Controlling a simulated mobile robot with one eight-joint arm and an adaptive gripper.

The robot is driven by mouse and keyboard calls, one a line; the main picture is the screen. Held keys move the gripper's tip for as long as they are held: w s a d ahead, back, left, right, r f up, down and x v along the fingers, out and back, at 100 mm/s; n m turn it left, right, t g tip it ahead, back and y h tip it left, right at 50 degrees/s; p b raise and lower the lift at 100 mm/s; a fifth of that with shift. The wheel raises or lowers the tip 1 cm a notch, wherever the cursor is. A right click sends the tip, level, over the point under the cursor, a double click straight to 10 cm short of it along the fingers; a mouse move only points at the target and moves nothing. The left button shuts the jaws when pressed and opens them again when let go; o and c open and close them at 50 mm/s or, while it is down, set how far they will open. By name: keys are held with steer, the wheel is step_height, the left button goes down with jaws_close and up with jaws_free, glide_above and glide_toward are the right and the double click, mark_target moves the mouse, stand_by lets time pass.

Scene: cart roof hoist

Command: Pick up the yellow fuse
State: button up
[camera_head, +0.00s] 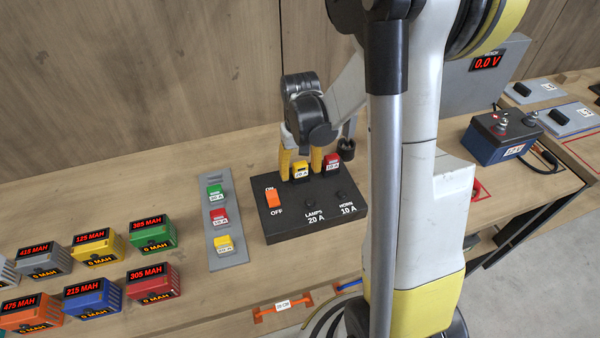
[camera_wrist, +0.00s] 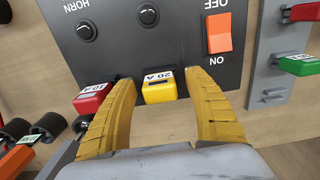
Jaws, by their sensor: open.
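A yellow fuse (camera_head: 300,171) marked 20 A sits at the back of the black fuse box (camera_head: 283,228). My gripper (camera_head: 301,161) is open above it, with one yellow finger on each side. In the wrist view the yellow fuse (camera_wrist: 159,90) lies between the fingertips of my gripper (camera_wrist: 166,86). Gaps show on both sides, and the left finger is nearer to it. A second yellow fuse (camera_head: 224,244) sits at the front of the grey strip, left of the box.
A red fuse (camera_head: 332,161) stands right of the yellow one; in the wrist view this red fuse (camera_wrist: 93,98) is close beside my left finger. The box has an orange switch (camera_head: 273,199). Green (camera_head: 215,193) and red (camera_head: 218,217) fuses share the grey strip (camera_head: 240,259). Several battery packs stand left.

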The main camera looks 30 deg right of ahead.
mark_target(302, 164)
steer(key=c, duration=1.2)
steer(key=shift+o, duration=0.2)
steer(key=shift+r, duration=0.1)
steer(key=shift+r, duration=0.25)
steer(key=shift+c, duration=0.6)
steer(key=r+p, duration=0.1)
steer(key=r, duration=0.1)
steer(key=r+p, duration=0.1)
steer(key=r, duration=0.1)
steer(key=shift+s+d, duration=0.2)
steer(key=s+d+r+p, duration=0.2)
steer(key=s+d+r, duration=0.4)
steer(key=s+d, duration=0.1)
steer(key=shift+s+d+r, duration=0.15)
steer(key=shift+s+d, duration=0.2)
steer(key=shift+s, duration=0.2)
